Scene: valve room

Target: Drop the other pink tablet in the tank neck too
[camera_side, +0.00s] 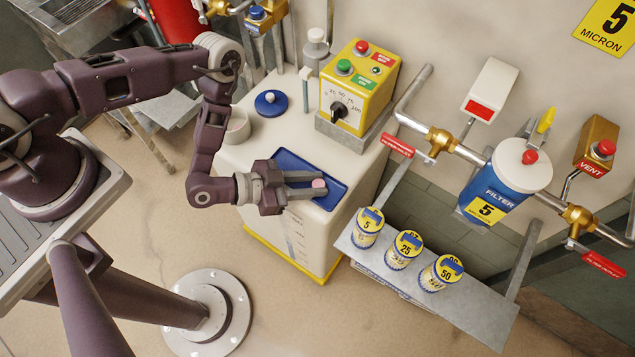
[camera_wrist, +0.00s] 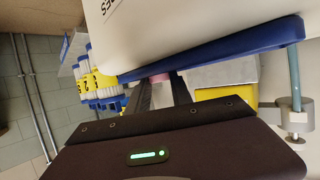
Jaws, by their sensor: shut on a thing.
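A pink tablet (camera_side: 319,184) is between the fingertips of my gripper (camera_side: 316,184), which is shut on it. In the wrist view the gripper (camera_wrist: 161,83) has the pink tablet (camera_wrist: 160,77) between its finger ends, partly hidden, close to the blue tray's edge. The blue tray (camera_side: 296,158) lies on top of the white tank (camera_side: 290,133). Whether the tablet still touches the tray is unclear. The tank neck (camera_side: 237,127) is a pale round collar, left and behind the gripper. Its inside is barely visible.
A blue lid (camera_side: 270,103) with a white knob lies behind the neck. A yellow control box (camera_side: 359,88) stands behind the tray. Filter cartridges (camera_side: 407,247) stand on a metal shelf (camera_side: 480,309) to the right. Pipes and a blue filter housing (camera_side: 500,185) are farther right.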

